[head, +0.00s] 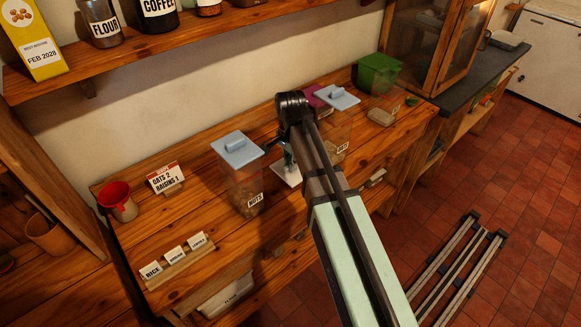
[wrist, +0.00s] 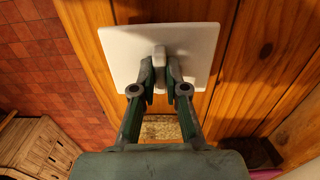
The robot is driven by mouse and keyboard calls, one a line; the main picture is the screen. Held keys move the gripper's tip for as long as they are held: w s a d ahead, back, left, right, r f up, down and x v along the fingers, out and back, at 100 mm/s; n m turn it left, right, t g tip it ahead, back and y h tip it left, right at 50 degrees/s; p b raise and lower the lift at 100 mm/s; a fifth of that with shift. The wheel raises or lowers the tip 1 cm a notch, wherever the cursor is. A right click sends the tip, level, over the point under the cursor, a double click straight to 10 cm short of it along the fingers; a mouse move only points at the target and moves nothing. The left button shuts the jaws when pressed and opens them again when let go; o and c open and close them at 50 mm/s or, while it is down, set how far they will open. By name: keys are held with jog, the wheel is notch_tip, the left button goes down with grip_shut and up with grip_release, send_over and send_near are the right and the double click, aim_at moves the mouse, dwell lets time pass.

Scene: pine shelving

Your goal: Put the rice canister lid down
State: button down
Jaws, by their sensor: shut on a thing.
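The white square lid (wrist: 120,42) with a small raised grip is in the jaws of my gripper (wrist: 160,72) in the wrist view. Both fingers are shut on its grip. The lid is over the wooden counter; I cannot tell whether it touches the wood. In the head view the lid (head: 290,177) shows as a pale sliver between the nuts canister and my arm, and my gripper (head: 284,152) is mostly hidden by my arm. A speckled tan patch (wrist: 160,129) shows between my fingers in the wrist view; I cannot tell if it is an open canister's contents.
The nuts canister (head: 243,185) with a blue lid stands just left of my gripper. Another blue-lidded canister (head: 339,128) stands right, partly behind my arm. A green container (head: 377,74), red scoop cup (head: 118,201), a sign (head: 165,178) and name cards (head: 175,258) are also on the counter.

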jog(key=shift+f, duration=1.15)
jog(key=shift+f, duration=0.15)
jog(key=c, duration=1.2)
grip_release()
notch_tip(320, 180, up, 12)
jog(key=b, duration=0.2)
jog(key=shift+w, duration=0.1)
